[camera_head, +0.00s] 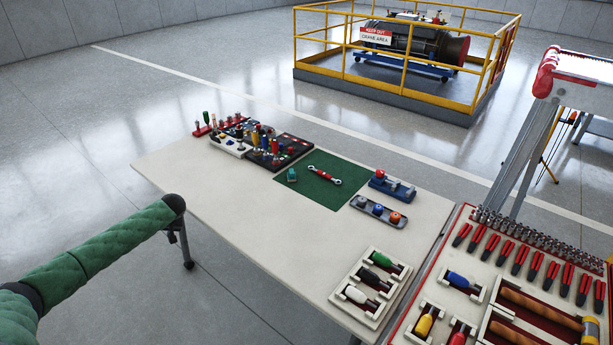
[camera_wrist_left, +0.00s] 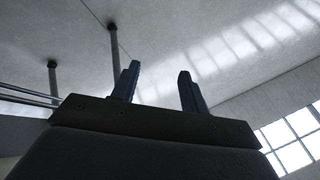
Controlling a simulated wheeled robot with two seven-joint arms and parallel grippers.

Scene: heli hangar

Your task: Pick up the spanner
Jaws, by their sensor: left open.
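The spanner (camera_head: 325,174), with silver ends and a red middle, lies on a dark green mat (camera_head: 315,193) on the pale workbench, seen in the head view. My left arm, in a green quilted sleeve, comes in from the left. Its dark end, where my left gripper (camera_head: 176,206) is, sits at the bench's near left edge, well to the left of the spanner. In the left wrist view, the left gripper (camera_wrist_left: 159,73) shows two dark fingers apart with nothing between them. The spanner is not in that view. My right gripper is not in view.
A small teal item (camera_head: 291,175) lies on the mat, left of the spanner. Tool holders (camera_head: 280,150) stand behind it. Blue and grey trays (camera_head: 392,187) stand to the right, and a pale tray (camera_head: 345,297) is nearer. The bench's left part (camera_head: 220,185) is clear.

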